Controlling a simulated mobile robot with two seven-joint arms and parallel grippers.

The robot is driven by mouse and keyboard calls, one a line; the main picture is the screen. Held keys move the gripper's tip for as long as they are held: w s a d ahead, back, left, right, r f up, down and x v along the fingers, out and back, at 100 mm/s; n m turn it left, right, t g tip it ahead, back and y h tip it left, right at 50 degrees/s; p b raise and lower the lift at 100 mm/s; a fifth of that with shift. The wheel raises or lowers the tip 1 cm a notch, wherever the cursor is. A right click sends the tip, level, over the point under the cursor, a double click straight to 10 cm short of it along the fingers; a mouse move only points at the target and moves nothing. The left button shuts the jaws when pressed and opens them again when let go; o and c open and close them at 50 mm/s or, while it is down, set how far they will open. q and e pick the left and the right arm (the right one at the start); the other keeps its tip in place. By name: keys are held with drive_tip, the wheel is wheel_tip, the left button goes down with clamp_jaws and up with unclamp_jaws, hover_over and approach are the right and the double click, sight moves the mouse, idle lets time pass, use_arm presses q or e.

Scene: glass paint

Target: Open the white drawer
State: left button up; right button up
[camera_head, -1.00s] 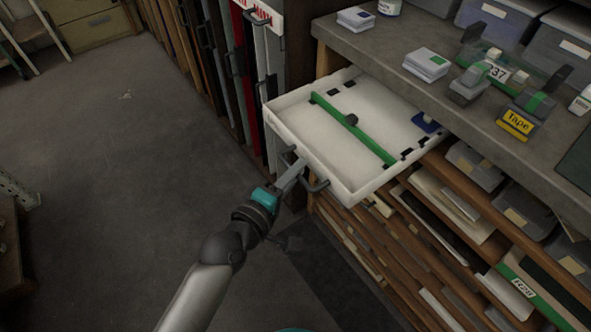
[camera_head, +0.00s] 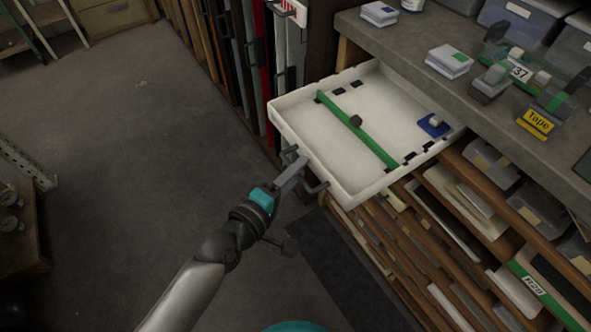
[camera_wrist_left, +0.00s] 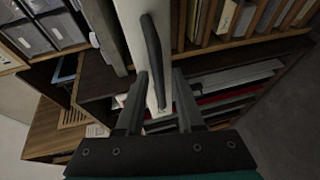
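The white drawer (camera_head: 345,187) is pulled out from under the grey counter. It is a shallow tray with a green bar (camera_head: 362,133) across it and a small blue item (camera_head: 433,124) near its back. A dark handle (camera_head: 318,187) is on its front. My left gripper (camera_head: 292,172) is at this handle. In the left wrist view the handle (camera_wrist_left: 154,55) runs between the two fingers (camera_wrist_left: 158,95), which stand apart with gaps beside it; firm contact cannot be made out. The drawer front also shows there (camera_wrist_left: 133,25). My right gripper is out of view.
Below the drawer are wooden shelves (camera_head: 480,217) with flat sheets and boxes. The counter (camera_head: 400,40) above holds tape dispensers (camera_head: 490,82) and a label stack (camera_head: 449,60). Upright panels (camera_head: 250,60) stand left of the drawer.

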use_arm(q)
drive_tip(key=shift+o, duration=0.4)
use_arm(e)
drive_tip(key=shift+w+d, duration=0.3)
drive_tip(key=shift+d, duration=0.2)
use_arm(q)
drive_tip(key=p+v, duration=0.1)
drive_tip(key=v, duration=1.4)
drive_tip(key=shift+p, duration=0.3)
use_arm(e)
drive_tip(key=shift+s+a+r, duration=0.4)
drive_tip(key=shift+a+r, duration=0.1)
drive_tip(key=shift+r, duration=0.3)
use_arm(q)
drive_tip(key=shift+r, duration=0.1)
